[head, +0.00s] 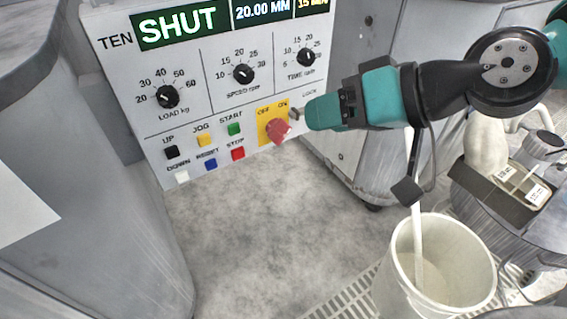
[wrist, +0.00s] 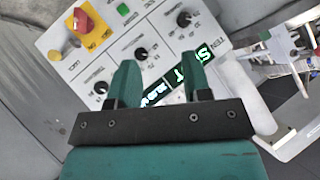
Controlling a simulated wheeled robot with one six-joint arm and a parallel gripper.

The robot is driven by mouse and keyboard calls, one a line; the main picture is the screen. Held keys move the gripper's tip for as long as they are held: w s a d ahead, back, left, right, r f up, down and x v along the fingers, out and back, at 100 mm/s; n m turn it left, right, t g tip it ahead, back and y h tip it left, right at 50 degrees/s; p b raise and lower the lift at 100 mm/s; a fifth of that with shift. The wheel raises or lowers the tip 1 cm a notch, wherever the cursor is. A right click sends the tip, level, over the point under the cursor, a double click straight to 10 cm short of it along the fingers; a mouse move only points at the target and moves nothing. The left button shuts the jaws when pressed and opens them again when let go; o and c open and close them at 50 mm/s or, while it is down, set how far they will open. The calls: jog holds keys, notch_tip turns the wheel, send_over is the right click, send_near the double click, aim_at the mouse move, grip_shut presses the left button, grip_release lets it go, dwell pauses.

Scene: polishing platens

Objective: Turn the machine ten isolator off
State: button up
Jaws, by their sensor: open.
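The machine ten isolator (head: 278,130) is a red rotary handle on a yellow plate (head: 264,117) marked OFF and ON, at the lower right of the panel marked TEN. I cannot tell surely which mark the handle points to. In the wrist view the isolator (wrist: 83,19) is at the upper left, outside the span of my fingers. My gripper (head: 309,114) is teal, just right of the isolator in the head view and apart from it. In the wrist view its two fingers (wrist: 157,70) stand apart with nothing between them.
A grey lock barrel (head: 294,114) sits between isolator and gripper. The panel has three black knobs (head: 244,73), coloured buttons, including a red STOP button (head: 238,153), and a display reading SHUT (head: 180,25). A white bucket (head: 435,260) stands at the lower right. Floor below the panel is clear.

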jog(key=w+f+m+t+y+b, duration=0.1)
jog(key=w+f+m+t+b, duration=0.15)
jog(key=f+b, duration=0.5)
jog(key=w+f+m+t+y+b, duration=0.1)
jog(key=w+f+t+b, duration=0.1)
jog(key=w+f+b, duration=0.35)
jog(key=m+t+h+b, duration=0.3)
jog(key=m+t+b, duration=0.25)
jog(key=b, duration=0.45)
send_near(285, 136)
jog(key=shift+n, duration=0.5)
jog(key=p+x, duration=1)
jog(key=p, duration=0.1)
jog(key=shift+p, duration=0.4)
jog(key=shift+w+a, duration=0.35)
jog(key=shift+w, duration=0.15)
grip_shut()
